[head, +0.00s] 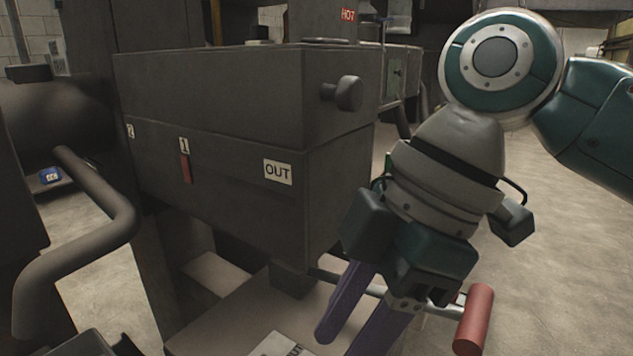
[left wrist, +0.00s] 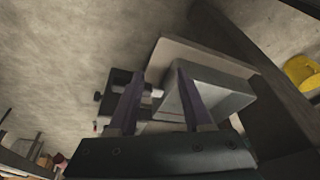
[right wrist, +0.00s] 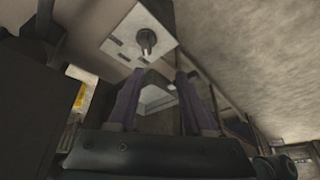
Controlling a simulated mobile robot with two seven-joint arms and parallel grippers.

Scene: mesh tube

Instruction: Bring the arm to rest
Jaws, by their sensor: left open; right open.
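My right gripper (head: 345,345) hangs at the end of my right arm, in front of the dark machine box (head: 215,195) and to the right of its OUT label. Its two purple fingers point down and stand apart. In the right wrist view the fingers of my right gripper (right wrist: 160,80) are spread with nothing held between them. My left gripper shows only in the left wrist view (left wrist: 154,80); its purple fingers are spread and empty. A grey box (left wrist: 205,95) on a pale plate lies beyond them.
A red handle (head: 475,318) on a metal bar is close to the right gripper. A round knob (head: 347,92) sticks out of the box's right end. A bent dark pipe (head: 105,205) is at left. A pale surface (head: 215,325) lies below the box. Open floor (head: 550,215) is at right.

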